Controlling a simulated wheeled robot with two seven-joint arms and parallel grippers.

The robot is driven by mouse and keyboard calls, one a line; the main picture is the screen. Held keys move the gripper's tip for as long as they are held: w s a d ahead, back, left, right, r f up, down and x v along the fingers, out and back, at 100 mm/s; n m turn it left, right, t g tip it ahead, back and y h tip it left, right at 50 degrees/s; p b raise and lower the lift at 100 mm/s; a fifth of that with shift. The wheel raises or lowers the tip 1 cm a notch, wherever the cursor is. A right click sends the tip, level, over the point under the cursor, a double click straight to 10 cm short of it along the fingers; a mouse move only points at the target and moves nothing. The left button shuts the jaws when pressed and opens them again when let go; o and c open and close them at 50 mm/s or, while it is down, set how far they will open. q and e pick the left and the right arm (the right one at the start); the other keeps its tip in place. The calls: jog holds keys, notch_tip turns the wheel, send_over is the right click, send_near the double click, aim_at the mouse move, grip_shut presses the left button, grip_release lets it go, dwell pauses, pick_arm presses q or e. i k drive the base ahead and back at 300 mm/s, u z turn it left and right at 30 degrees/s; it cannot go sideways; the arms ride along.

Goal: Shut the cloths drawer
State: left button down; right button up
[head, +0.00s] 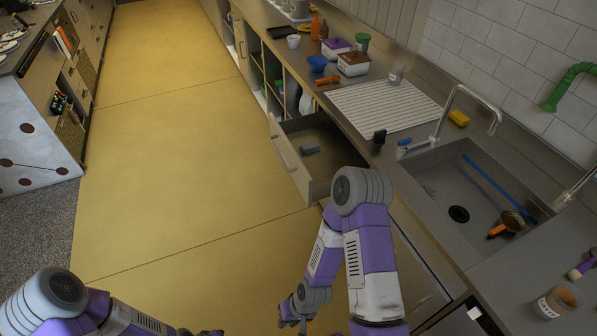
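The cloths drawer (288,157) is pulled open from the counter front, with its handle facing the floor aisle. A small grey folded thing (310,149), perhaps a cloth, lies inside it. My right gripper (292,320) is low at the bottom middle, apart from the drawer and nearer to me. It points down and shows small and dark, so its opening is unclear. My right arm's elbow stands just in front of the drawer's near corner. My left gripper (205,332) is cut off at the bottom edge, far from the drawer.
The counter holds a sink (458,195), a ribbed drainboard (382,106) and several tubs and bottles. Open shelves (262,75) lie beyond the drawer. The yellow floor (170,150) left of the drawer is clear. Another counter stands at the far left.

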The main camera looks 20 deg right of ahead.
aim_at(312, 174)
jog(key=z, duration=0.8)
jog(key=i, duration=0.8)
jog(key=z, duration=0.85)
